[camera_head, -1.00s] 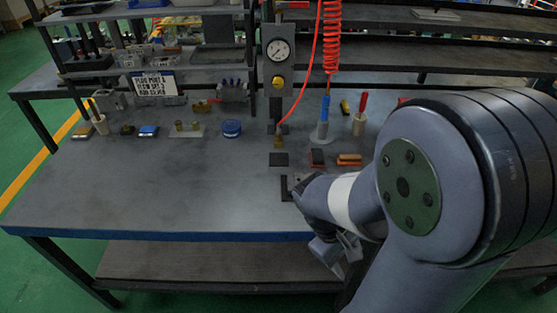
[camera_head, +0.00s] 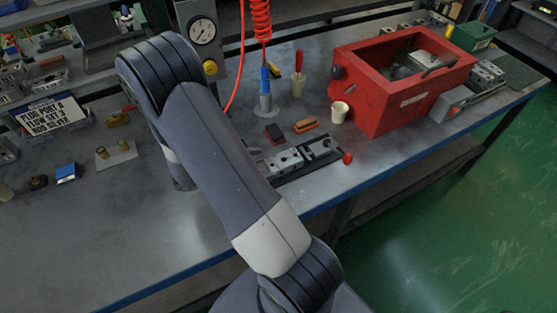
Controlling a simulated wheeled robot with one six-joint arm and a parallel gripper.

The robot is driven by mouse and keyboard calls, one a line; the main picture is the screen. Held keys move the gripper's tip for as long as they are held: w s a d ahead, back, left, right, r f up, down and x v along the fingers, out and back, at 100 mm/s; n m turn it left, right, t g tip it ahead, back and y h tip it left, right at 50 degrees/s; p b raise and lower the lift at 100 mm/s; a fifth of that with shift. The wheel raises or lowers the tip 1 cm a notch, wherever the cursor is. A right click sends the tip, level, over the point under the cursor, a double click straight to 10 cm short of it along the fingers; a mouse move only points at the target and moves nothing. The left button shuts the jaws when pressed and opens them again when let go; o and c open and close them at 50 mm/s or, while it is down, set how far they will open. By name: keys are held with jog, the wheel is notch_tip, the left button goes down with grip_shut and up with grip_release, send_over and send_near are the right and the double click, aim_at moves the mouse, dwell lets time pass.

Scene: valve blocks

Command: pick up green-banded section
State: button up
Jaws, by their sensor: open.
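I cannot make out a green band on any part in view. Silver valve sections (camera_head: 285,161) sit on a dark fixture near the table's front edge, with a red knob (camera_head: 347,158) at its right end. More silver blocks (camera_head: 487,73) stand at the right, beyond the red box. My arm crosses the left middle of the view and bends down at the left. My gripper is hidden behind or below the arm, so its jaws and anything by them do not show.
A large red box (camera_head: 372,104) stands on the table (camera_head: 100,245) at the right, a cream cup (camera_head: 339,112) beside it. A gauge post (camera_head: 199,62) and red coiled hose (camera_head: 261,20) stand at the back. The front left of the table is clear.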

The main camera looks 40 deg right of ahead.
aim_at(282, 160)
jog(key=p+x, duration=0.1)
jog(key=x, duration=0.6)
jog(key=shift+w+d+f, duration=0.1)
jog(key=shift+w+f, duration=0.05)
jog(key=shift+f, duration=0.05)
jog(key=c, duration=1.4)
